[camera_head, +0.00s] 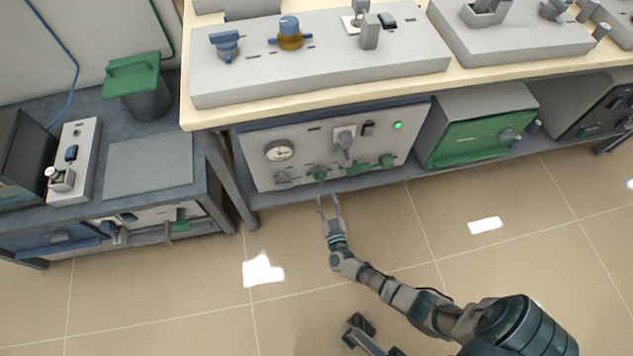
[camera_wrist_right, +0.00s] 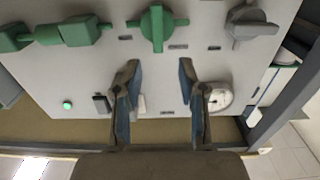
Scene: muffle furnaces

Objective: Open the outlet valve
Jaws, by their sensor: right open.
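The grey control panel (camera_head: 300,140) under the bench has a green cross-shaped valve handle (camera_head: 320,174) low in its middle. The handle also shows at the top of the right wrist view (camera_wrist_right: 157,28). My right gripper (camera_head: 328,204) is open and empty, just in front of and below this handle. In the right wrist view its fingers (camera_wrist_right: 158,70) point at the handle, apart from it, with the handle beyond the gap between them. The labels are too small to read, so I cannot tell which valve is the outlet valve.
Beside the handle are a grey knob (camera_head: 283,178), more green handles (camera_head: 360,168), a round gauge (camera_head: 279,151) and a lit green lamp (camera_head: 398,126). The wooden benchtop (camera_head: 300,108) overhangs the panel. A bench leg (camera_head: 231,184) stands to the left. The tiled floor in front is clear.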

